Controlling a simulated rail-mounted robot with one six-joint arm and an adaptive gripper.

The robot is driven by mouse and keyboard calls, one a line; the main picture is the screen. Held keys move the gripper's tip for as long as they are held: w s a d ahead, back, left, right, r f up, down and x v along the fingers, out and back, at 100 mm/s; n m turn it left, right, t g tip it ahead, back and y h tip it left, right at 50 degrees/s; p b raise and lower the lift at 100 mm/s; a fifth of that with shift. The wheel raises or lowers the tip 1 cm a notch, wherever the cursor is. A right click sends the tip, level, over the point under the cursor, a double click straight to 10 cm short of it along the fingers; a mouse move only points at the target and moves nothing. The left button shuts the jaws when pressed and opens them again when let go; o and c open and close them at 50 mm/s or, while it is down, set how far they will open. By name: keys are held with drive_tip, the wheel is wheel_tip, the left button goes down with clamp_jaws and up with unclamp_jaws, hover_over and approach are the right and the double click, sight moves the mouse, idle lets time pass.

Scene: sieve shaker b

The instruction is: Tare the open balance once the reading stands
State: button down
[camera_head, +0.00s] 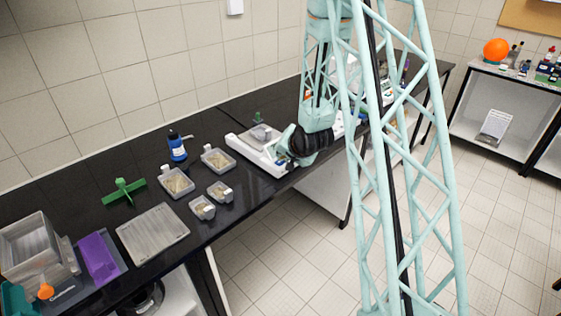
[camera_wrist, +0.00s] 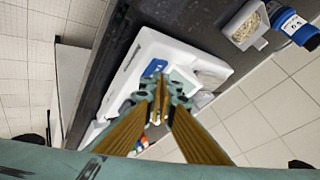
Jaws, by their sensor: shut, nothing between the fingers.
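The open balance (camera_head: 243,148) is a long white instrument on the black bench, with a grey dish-like item on or near its pan (camera_head: 262,133). In the wrist view its white body (camera_wrist: 143,52) lies tilted, with a blue patch (camera_wrist: 155,68) on its front part. My gripper (camera_head: 284,155) is at the balance's right front end. In the wrist view my gripper's fingers (camera_wrist: 163,84) are together and empty, their tips over or close to the balance front beside the blue patch. I cannot tell whether they touch it. The fingers hide part of the front, and no reading is legible.
Several small trays of grainy material (camera_head: 177,183) stand left of the balance, with a blue-labelled bottle (camera_head: 177,147) behind. A grey flat plate (camera_head: 153,233), green stand (camera_head: 123,190) and purple block (camera_head: 98,256) lie further left. The bench's front edge runs close to my gripper.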

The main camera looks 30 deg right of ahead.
drive_tip(key=shift+r+p, duration=0.3)
drive_tip(key=shift+r, duration=0.55)
drive_tip(key=shift+r, duration=0.15)
drive_tip(key=shift+r+p, duration=1.15)
drive_tip(key=shift+r, duration=1.2)
